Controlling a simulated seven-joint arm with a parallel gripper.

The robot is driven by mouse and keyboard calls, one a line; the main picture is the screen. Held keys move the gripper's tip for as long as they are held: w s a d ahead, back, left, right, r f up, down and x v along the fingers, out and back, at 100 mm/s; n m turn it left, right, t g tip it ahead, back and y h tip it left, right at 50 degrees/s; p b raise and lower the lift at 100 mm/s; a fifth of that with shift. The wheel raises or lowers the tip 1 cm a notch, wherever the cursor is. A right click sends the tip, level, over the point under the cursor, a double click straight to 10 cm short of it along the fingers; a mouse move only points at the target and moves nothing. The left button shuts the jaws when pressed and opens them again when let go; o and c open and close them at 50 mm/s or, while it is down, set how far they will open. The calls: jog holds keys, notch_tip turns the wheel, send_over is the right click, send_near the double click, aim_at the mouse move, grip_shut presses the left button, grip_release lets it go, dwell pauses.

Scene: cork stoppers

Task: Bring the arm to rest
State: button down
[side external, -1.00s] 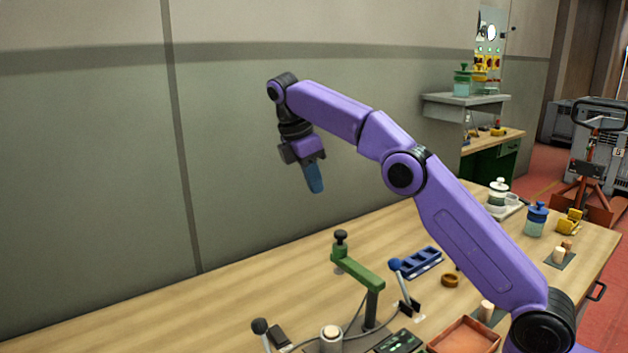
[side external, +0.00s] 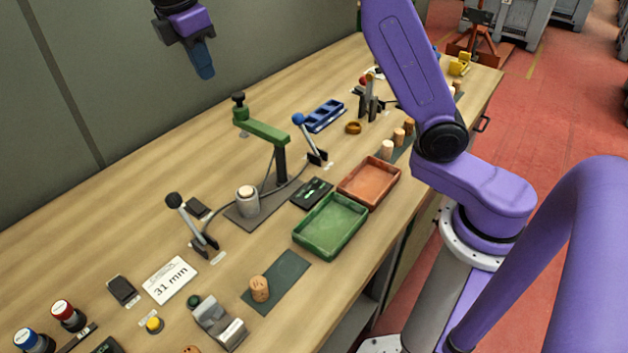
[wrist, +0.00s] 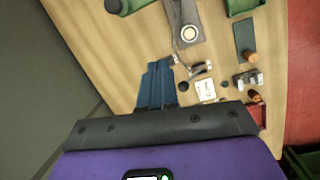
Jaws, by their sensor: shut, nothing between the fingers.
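My gripper (side external: 205,72) hangs in the air above the back left of the bench, its blue fingers pointing down and together. In the wrist view the blue fingers (wrist: 157,85) are side by side with nothing between them. It is well clear of the bench top (side external: 120,235) and touches nothing. My purple arm runs out of the top of the side view, so its upper part is hidden there.
A green-armed stand (side external: 262,131) rises mid-bench, with levers beside it. A green tray (side external: 331,225) and an orange tray (side external: 369,182) lie near the front edge. A cork (side external: 260,288) stands on a dark mat. The grey wall (side external: 95,60) is behind my gripper.

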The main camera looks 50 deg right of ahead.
jog(key=s+d+f+m+y, duration=0.1)
jog(key=s+d+f, duration=0.2)
jog(key=s, duration=0.8)
jog(key=s+d+f+m+y, duration=0.1)
jog(key=s+d+f, duration=0.3)
jog(key=s, duration=0.7)
jog(key=s+d+f+y, duration=0.1)
jog(key=s+d+f, duration=0.2)
jog(key=s, duration=0.9)
notch_tip(320, 180, down, 3)
jog(key=shift+d+f+m, duration=0.1)
jog(key=shift+d+m, duration=0.05)
jog(key=shift+m, duration=0.25)
